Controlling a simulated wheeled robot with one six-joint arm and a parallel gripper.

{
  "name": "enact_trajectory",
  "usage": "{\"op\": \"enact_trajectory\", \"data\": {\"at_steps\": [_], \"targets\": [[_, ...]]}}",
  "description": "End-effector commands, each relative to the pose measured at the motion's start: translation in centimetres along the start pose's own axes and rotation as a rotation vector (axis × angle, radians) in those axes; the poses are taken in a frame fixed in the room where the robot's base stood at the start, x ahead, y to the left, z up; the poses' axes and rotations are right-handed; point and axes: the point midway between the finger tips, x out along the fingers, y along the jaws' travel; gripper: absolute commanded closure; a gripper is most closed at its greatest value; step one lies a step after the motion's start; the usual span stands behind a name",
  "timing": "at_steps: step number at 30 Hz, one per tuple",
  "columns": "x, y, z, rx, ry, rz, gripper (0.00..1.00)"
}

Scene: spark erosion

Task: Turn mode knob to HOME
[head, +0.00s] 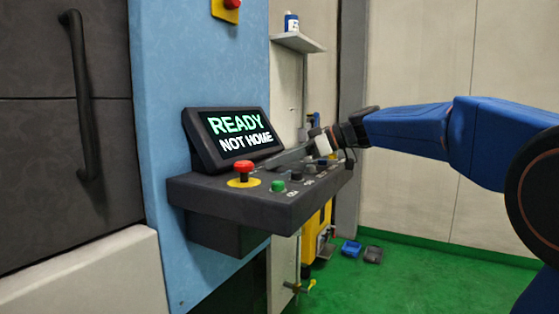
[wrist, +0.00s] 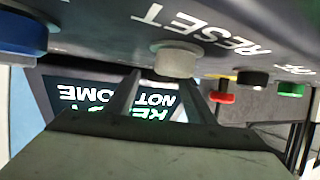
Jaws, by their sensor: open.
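The dark control panel (head: 255,200) holds a row of buttons and knobs. Its screen (head: 237,136) reads READY, NOT HOME. My gripper (head: 318,146) is over the far right part of the panel. In the wrist view my gripper (wrist: 158,90) is open and empty, with two dark fingers pointing toward the panel. A pale grey round control (wrist: 177,60) is just beyond the fingertips, not between them. A blue control (wrist: 22,35) is at the left edge. I cannot tell which control is the mode knob, and its pointer is not visible.
A red mushroom button (head: 243,167) on a yellow base and a green button (head: 278,186) are on the panel's near end. The wrist view shows a black button (wrist: 252,78) by the RESET label. The green floor (head: 430,275) is mostly clear.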

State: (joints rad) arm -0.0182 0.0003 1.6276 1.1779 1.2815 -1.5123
Motion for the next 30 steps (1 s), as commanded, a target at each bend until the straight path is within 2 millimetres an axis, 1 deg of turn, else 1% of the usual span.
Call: {"op": "enact_trajectory", "data": {"at_steps": [1, 2, 3, 5, 6, 17, 23, 30], "targets": [[-0.01, 0.00, 0.00, 0.000, 0.000, 0.000, 0.57], [-0.02, 0.00, 0.00, 0.000, 0.000, 0.000, 0.65], [-0.02, 0.00, -0.01, 0.000, 0.000, 0.000, 0.74], [-0.02, -0.01, -0.01, 0.000, 0.000, 0.000, 0.89], [-0.02, -0.01, -0.01, 0.000, 0.000, 0.000, 0.92], [-0.08, -0.24, -0.08, 0.018, 0.000, 0.046, 0.92], [-0.01, -0.56, -0.10, 0.062, 0.000, 0.155, 0.92], [0.12, -0.99, -0.21, 0.141, 0.001, 0.350, 0.92]]}}
